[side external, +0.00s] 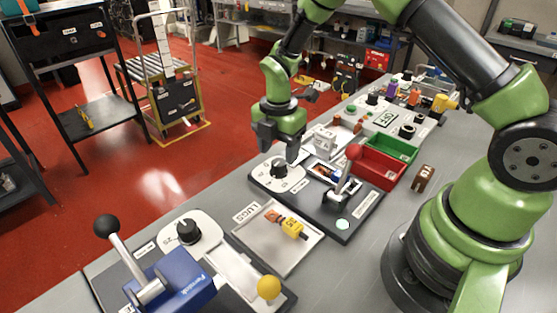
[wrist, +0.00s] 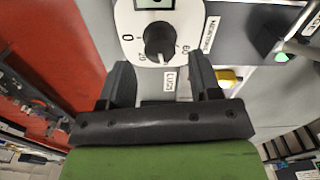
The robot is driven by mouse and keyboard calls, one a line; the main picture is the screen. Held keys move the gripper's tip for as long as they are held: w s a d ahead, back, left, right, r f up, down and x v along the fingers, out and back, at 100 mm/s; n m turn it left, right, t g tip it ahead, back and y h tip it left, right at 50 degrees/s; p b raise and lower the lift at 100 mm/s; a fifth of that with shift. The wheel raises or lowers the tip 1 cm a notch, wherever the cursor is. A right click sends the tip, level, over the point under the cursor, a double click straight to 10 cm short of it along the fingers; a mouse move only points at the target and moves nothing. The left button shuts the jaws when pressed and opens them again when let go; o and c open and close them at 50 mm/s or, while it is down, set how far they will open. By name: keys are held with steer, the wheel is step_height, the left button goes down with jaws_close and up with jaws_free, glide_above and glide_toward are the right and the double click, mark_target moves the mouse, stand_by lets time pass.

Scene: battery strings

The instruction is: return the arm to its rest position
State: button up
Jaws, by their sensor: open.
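My gripper (side external: 279,146) hangs above the white dial plate (side external: 270,181) with its black knob (side external: 278,168) in the side external view. In the wrist view my gripper (wrist: 164,80) shows two dark fingers spread apart, with nothing held between them. The dial plate (wrist: 135,35) and knob (wrist: 159,41) lie just past the fingertips there, with marks 0, 20 and 60 readable. Whether the fingers touch the plate cannot be told; they look apart from the knob.
A tray marked LUGS (side external: 275,255) holds yellow and orange pieces. A red-knobbed lever (side external: 353,152), red bin (side external: 377,170) and green bin (side external: 397,146) stand right of my gripper. A blue press (side external: 175,281) with a black-ball lever stands in front. Bare bench lies near my base.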

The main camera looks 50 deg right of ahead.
steer(key=s+a+r+m+t, duration=0.1)
steer(key=s+r+m+t, duration=0.15)
steer(key=r+m, duration=0.5)
steer(key=s+r+m+t, duration=0.1)
steer(key=s+r+m, duration=0.3)
steer(key=r, duration=0.7)
steer(key=s+a+r+m+t+y, duration=0.1)
steer(key=s+r+m+t, duration=0.1)
steer(key=s+m, duration=0.4)
steer(key=s+r+m+t+y, duration=0.1)
steer(key=s+r+m, duration=0.3)
steer(key=s+m, duration=0.2)
steer(key=shift+s+a+m+t, duration=0.35)
steer(key=shift+s, duration=0.75)
